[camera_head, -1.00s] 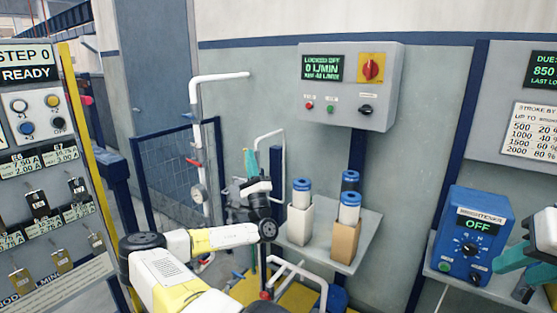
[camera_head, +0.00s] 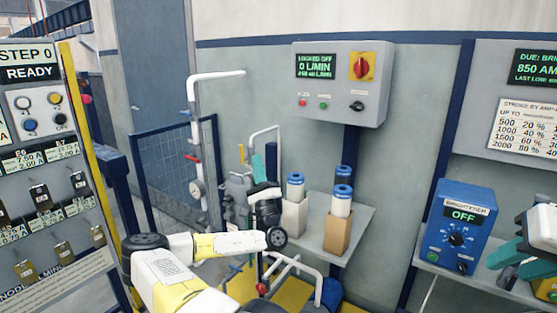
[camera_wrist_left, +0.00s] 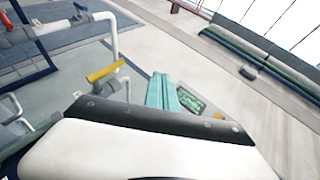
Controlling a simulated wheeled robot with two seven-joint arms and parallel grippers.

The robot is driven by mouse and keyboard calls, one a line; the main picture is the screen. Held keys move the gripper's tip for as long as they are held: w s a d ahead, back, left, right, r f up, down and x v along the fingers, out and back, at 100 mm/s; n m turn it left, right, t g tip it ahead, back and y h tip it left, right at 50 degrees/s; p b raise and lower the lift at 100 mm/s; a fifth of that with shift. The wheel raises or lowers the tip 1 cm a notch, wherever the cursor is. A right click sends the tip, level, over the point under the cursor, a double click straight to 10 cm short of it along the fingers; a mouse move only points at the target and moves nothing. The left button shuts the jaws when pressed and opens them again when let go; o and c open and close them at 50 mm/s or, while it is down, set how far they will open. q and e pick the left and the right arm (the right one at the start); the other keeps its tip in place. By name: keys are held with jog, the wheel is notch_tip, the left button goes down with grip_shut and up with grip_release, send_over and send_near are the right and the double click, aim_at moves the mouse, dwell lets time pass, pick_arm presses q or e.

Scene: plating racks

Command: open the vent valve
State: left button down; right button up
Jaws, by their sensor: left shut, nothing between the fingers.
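I cannot tell which valve is the vent valve; no label on the pipework is readable. A yellow valve handle (camera_head: 241,153) stands on the grey pump-like fitting (camera_head: 236,190); it also shows in the left wrist view (camera_wrist_left: 105,72). A red handle (camera_head: 193,158) sits on the white standpipe (camera_head: 196,135). My left gripper (camera_head: 258,166) has teal fingers, shut and empty, just right of the yellow handle in the head view. Its fingers (camera_wrist_left: 165,92) appear apart from that handle in the wrist view. My right gripper (camera_head: 507,255) is partly cut off at the right edge.
Blue-capped filter cartridges (camera_head: 341,200) stand on a grey shelf (camera_head: 362,226) to the right of my left gripper. A control box (camera_head: 340,85) reading "LOCKED OFF" is on the wall. A blue dial box (camera_head: 460,228) reads "OFF". A blue mesh fence (camera_head: 165,175) stands behind.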

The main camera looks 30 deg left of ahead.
pick_arm(q)
jog(key=s+d, duration=0.1)
jog(key=d, duration=0.2)
jog(key=s+d, duration=0.1)
jog(key=shift+s+d+f, duration=0.25)
jog(key=shift+s+d, duration=0.05)
